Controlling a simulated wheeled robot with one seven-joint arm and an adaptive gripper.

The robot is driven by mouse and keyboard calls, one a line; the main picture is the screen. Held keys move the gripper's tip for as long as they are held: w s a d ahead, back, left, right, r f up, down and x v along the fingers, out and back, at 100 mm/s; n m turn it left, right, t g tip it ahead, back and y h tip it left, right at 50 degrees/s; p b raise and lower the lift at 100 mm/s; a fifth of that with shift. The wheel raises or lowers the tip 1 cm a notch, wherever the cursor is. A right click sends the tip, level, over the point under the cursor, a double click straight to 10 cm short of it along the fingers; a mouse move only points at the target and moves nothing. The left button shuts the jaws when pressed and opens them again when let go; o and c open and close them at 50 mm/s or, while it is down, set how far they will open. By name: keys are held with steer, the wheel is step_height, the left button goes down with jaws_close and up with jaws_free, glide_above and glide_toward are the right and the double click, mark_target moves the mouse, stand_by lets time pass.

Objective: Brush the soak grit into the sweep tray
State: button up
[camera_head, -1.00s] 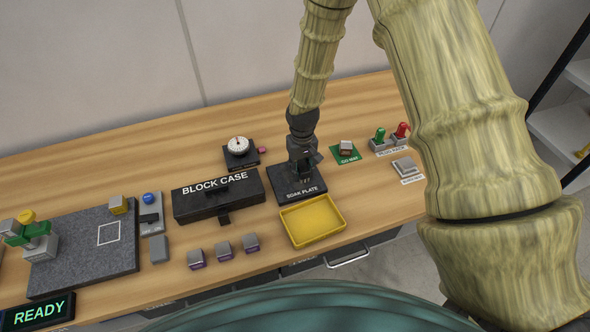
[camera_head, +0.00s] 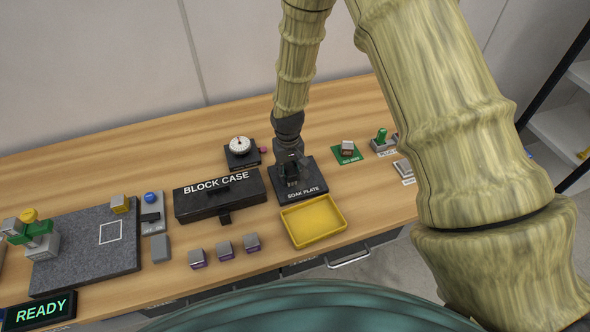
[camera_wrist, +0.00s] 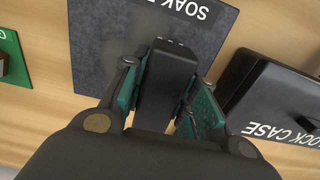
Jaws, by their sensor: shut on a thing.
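The yellow sweep tray (camera_head: 313,221) lies at the table's front edge and looks empty. The black soak plate (camera_head: 308,192) lies just behind it; it also shows in the wrist view (camera_wrist: 95,45). My gripper (camera_head: 291,178) is over the plate's left part. In the wrist view, my gripper (camera_wrist: 167,100) is shut on a dark block-like thing (camera_wrist: 172,62), likely the brush. Its lower end is hidden, so I cannot tell whether it touches the plate. I cannot make out any grit.
The block case (camera_head: 218,197) stands close left of the plate. A dial gauge (camera_head: 240,150) is behind it. A green mat with a block (camera_head: 347,149) lies to the right. Several grey blocks (camera_head: 224,250) stand along the front. A grey pad (camera_head: 85,250) is far left.

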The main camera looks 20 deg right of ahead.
steer(key=shift+r, duration=0.2)
steer(key=shift+r+p, duration=0.55)
steer(key=shift+r, duration=0.2)
stand_by(0.4)
